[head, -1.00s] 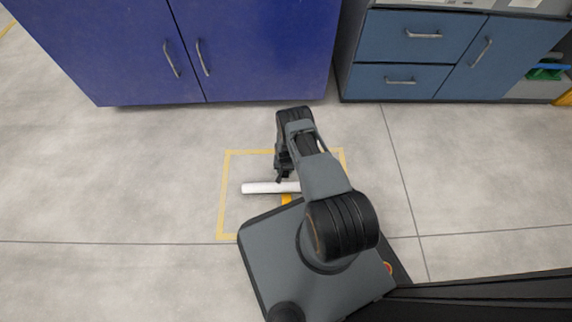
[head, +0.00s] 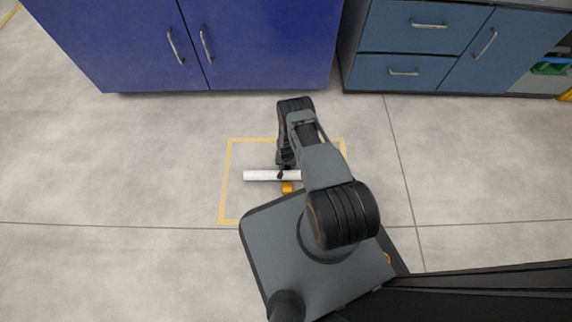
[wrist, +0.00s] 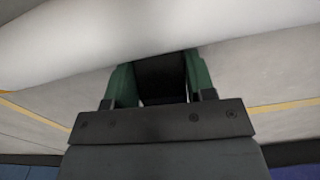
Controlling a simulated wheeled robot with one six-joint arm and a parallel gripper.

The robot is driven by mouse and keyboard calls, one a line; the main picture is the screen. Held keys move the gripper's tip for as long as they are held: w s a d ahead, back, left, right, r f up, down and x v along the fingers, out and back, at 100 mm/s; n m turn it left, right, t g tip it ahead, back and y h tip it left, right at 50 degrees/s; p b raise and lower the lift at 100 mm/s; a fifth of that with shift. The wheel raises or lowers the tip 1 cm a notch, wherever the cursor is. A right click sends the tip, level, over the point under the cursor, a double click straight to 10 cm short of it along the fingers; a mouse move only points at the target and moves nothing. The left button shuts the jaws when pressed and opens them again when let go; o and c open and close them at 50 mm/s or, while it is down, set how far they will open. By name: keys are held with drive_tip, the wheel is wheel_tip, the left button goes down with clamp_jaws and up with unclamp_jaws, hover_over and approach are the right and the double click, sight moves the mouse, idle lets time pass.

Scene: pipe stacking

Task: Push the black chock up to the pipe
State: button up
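The white pipe (head: 258,176) lies on the floor inside a yellow outline, its right part hidden behind my arm. It also crosses the top of the wrist view (wrist: 70,45). My gripper (head: 282,174) is low at the pipe's far side. In the wrist view the black chock (wrist: 162,78) sits between my two green fingers, filling the gap, right beside the pipe. The fingers appear closed on it. Whether the chock touches the pipe is hard to tell. The chock is not distinguishable in the head view.
A yellow-orange chock (head: 287,188) sits on the pipe's near side. The yellow floor outline (head: 224,185) surrounds the pipe. Blue cabinets (head: 190,45) and a drawer unit (head: 405,50) stand beyond. The floor to the left is clear.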

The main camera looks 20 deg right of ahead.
drive_tip(key=o, duration=0.5)
drive_tip(key=shift+c, duration=0.2)
wheel_tip(320, 180, up, 14)
drive_tip(key=p, duration=0.6)
drive_tip(key=shift+f, duration=0.1)
drive_tip(key=w+a+r+n+p, duration=0.15)
drive_tip(key=r+p, duration=0.25)
drive_tip(key=r, duration=0.8)
drive_tip(key=w+d+r+t+p, duration=0.1)
drive_tip(key=w+r+p, duration=0.25)
drive_tip(key=r, duration=0.75)
drive_tip(key=w+a+r+p, duration=0.1)
drive_tip(key=r+p, duration=0.3)
drive_tip(key=r, duration=0.8)
drive_tip(key=s+a+r+n+t+p, duration=0.15)
drive_tip(key=r+p, duration=0.35)
drive_tip(key=r, duration=0.8)
drive_tip(key=s+a+r+p, duration=0.1)
drive_tip(key=s+r+p, duration=0.25)
drive_tip(key=r, duration=0.95)
drive_tip(key=s+a+r+n+p, duration=0.1)
drive_tip(key=s+r+p, duration=0.5)
drive_tip(key=r, duration=0.6)
drive_tip(key=s+a+r+n+t+p, duration=0.1)
drive_tip(key=s+r+p, duration=0.6)
drive_tip(key=s+r, duration=0.3)
wheel_tip(320, 180, up, 3)
drive_tip(key=shift+s+a+f+n, duration=0.2)
drive_tip(key=shift+s+a+n, duration=0.1)
drive_tip(key=shift+s+n, duration=0.1)
